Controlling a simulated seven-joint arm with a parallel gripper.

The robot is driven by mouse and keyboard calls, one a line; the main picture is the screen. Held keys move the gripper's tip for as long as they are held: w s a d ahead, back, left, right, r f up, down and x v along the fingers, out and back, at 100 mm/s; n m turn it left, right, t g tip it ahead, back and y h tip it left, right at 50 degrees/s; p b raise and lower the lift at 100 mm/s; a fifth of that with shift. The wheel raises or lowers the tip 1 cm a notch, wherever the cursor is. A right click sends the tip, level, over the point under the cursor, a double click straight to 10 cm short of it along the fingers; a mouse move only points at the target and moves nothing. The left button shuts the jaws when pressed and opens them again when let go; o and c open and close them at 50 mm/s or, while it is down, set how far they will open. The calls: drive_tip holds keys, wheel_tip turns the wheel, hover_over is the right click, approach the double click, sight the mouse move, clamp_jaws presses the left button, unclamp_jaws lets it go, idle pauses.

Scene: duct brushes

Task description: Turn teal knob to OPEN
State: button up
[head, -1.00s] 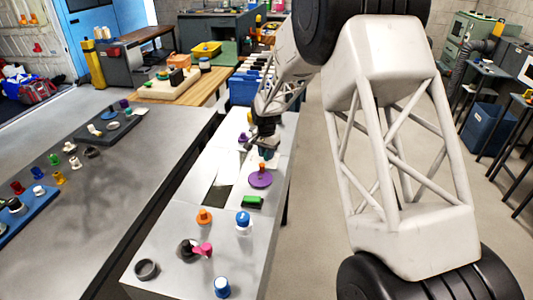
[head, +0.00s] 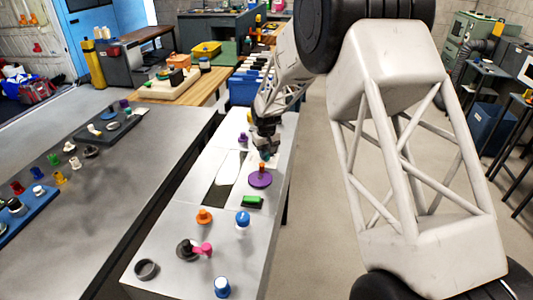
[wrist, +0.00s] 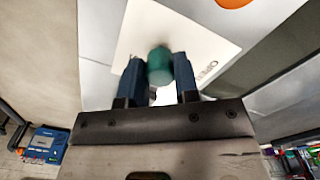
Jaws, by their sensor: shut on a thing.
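The teal knob (wrist: 159,66) shows in the wrist view between the two blue fingers of my gripper (wrist: 160,75). The fingers are shut on its sides. In the head view my gripper (head: 266,152) is over the far part of the narrow metal bench, and the knob is mostly hidden there. I cannot tell how far the knob is turned.
On the narrow bench (head: 180,225), a purple disc with an orange top (head: 260,180) stands just nearer than my gripper. A green block (head: 252,201), a blue-and-white knob (head: 243,219) and an orange knob (head: 204,216) stand nearer still. A purple knob (head: 243,138) is close at the left.

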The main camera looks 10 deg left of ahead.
drive_tip(key=n, duration=0.5)
idle(0.5)
drive_tip(key=o, duration=0.9)
drive_tip(key=shift+o, duration=0.2)
drive_tip(key=shift+r, duration=3.9)
